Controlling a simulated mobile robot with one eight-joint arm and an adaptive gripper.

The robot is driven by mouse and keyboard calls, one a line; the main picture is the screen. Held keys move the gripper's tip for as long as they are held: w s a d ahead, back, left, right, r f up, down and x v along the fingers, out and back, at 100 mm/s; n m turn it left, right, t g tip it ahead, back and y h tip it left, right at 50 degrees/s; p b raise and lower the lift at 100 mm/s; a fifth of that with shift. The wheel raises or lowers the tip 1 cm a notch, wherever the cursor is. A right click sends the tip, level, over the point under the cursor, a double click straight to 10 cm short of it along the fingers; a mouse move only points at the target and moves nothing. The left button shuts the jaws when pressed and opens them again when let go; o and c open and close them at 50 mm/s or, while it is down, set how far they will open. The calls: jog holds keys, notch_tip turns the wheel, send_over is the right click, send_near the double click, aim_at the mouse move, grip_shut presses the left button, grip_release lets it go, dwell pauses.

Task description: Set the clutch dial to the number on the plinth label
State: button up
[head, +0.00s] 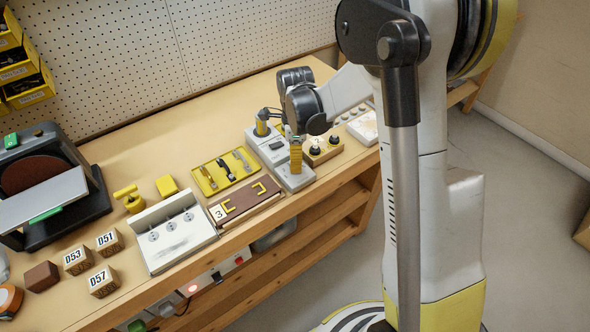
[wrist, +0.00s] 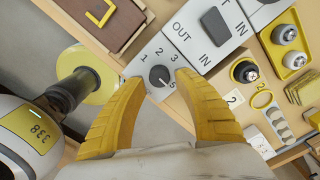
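In the wrist view, the clutch dial is a dark round knob (wrist: 160,76) on a grey panel (wrist: 187,36), with numbers 1 to 5 around it. Its white mark points to the lower right, toward the 5. My gripper (wrist: 161,79) is open, with its yellow fingers on either side of the dial in the picture. I cannot tell how far they are above the panel or whether they touch the dial. A label reading 2 (wrist: 235,98) is on a wooden plinth with dark knobs, which also shows in the head view (head: 321,156).
In the head view, a brown board (head: 236,203) with yellow handles and a label 3 lies left of my gripper.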

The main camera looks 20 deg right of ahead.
jog(key=shift+f+b, duration=0.35)
jog(key=shift+f, duration=1)
grip_shut()
